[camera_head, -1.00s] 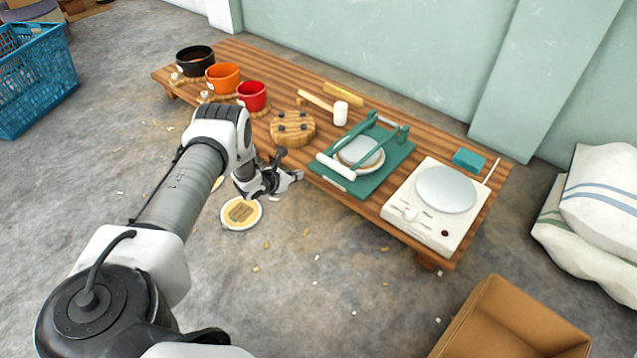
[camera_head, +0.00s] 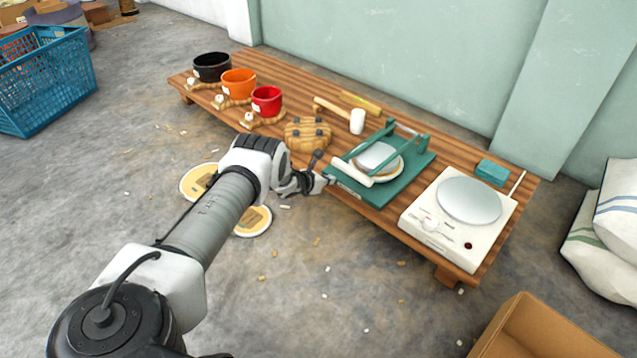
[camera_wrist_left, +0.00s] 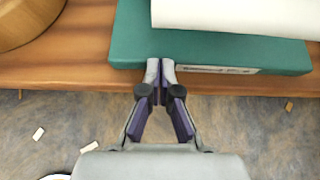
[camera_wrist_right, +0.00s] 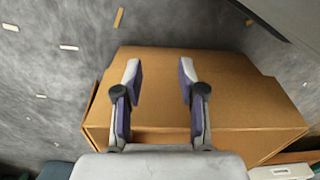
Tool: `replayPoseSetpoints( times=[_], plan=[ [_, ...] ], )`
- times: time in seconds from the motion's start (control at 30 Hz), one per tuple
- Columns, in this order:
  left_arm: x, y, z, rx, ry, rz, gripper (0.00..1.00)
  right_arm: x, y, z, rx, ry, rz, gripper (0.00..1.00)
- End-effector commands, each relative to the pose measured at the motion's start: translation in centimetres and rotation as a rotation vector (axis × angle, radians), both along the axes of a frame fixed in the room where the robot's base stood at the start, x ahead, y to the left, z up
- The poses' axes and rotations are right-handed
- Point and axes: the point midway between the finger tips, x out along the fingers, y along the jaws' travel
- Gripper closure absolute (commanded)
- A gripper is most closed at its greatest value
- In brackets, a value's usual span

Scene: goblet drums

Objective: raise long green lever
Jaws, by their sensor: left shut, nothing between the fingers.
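The long green lever (camera_head: 364,145) belongs to a green press on the low wooden table. It lies low over the press, its white crosswise handle (camera_head: 352,172) at the front. The handle also shows at the top of the left wrist view (camera_wrist_left: 230,15). My left gripper (camera_head: 328,182) is shut and empty at the front left corner of the green base (camera_head: 408,178). In the left wrist view its fingertips (camera_wrist_left: 161,66) overlap the base's front edge; I cannot tell whether they touch. My right gripper (camera_wrist_right: 160,75) is open and empty above a cardboard box.
A white hot plate (camera_head: 440,222) stands right of the press. A round wooden block (camera_head: 307,135), a mallet (camera_head: 357,122) and several pots, including a red one (camera_head: 266,100), are to its left. The cardboard box (camera_head: 540,330) is on the floor. The floor in front is mostly clear.

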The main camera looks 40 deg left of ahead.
Motion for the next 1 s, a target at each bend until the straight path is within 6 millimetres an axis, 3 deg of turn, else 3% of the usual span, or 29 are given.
replayPoseSetpoints(
  times=[0.1,0.23,0.67,0.87,1.0],
  plan=[
    [0.4,0.1,2.4,-0.002,-0.003,0.002,1.00,0.1,0.0,-0.5,0.000,-0.001,-0.001,0.60],
    [0.6,0.0,3.6,-0.001,-0.001,0.002,1.00,0.1,0.0,-0.9,0.000,-0.002,-0.002,0.60],
    [0.7,0.0,4.2,-0.001,0.002,0.001,1.00,0.1,0.0,-0.7,0.000,-0.002,-0.002,0.60],
    [0.6,-0.4,5.9,0.002,0.032,0.001,1.00,0.0,0.0,1.0,0.000,0.000,0.000,0.60],
    [0.4,-1.2,8.5,0.007,0.087,0.000,1.00,-0.1,0.1,3.6,0.001,0.003,0.005,0.60]
  ],
)
